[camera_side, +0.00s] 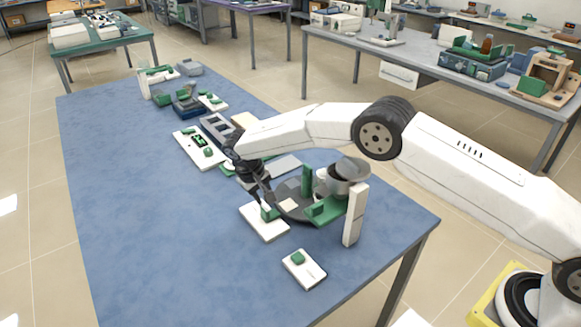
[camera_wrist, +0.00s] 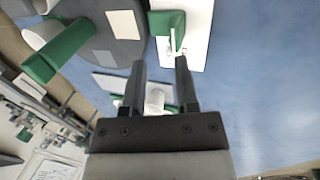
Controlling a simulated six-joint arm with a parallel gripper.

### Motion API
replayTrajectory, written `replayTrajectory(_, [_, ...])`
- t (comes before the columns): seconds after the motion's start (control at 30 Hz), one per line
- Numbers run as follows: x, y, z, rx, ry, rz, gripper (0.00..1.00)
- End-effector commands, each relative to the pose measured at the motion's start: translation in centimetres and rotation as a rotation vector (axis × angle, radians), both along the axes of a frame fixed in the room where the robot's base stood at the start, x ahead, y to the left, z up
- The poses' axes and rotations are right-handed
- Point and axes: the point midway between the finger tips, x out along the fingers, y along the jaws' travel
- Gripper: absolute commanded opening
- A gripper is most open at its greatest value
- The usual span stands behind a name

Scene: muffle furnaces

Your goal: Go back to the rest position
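My gripper (camera_side: 266,200) is over the blue table, beside the dark round plate, with its fingers angled down. In the wrist view my gripper (camera_wrist: 160,65) has its two dark fingers apart, with no object clamped between them. A white plate (camera_side: 262,226) with a green block (camera_side: 269,213) lies just below the fingertips in the side view. The plate (camera_wrist: 196,30) and green block (camera_wrist: 166,22) show beyond the fingertips in the wrist view. I cannot tell whether a fingertip touches the block. No furnace can be clearly made out.
The dark round plate (camera_side: 291,212) carries green parts and a grey-white cup (camera_side: 343,180). A tall white block (camera_side: 355,215) stands at the right edge. A small white plate (camera_side: 303,270) lies in front. The left of the blue table (camera_side: 130,230) is clear.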

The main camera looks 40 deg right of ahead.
Motion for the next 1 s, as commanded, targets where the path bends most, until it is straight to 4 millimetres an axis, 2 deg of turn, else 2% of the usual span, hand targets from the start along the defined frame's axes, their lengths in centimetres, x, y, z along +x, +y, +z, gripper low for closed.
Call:
replayTrajectory(0.27, [-0.1, -0.3, 0.6, 0.012, -0.002, 0.002, 0.38])
replayTrajectory(0.47, [-0.9, -1.4, 2.4, 0.053, -0.009, 0.005, 0.38])
replayTrajectory(0.77, [-3.9, -4.1, 6.6, 0.149, -0.035, 0.008, 0.38])
replayTrajectory(1.0, [-7.5, -6.3, 9.5, 0.22, -0.072, 0.004, 0.38])
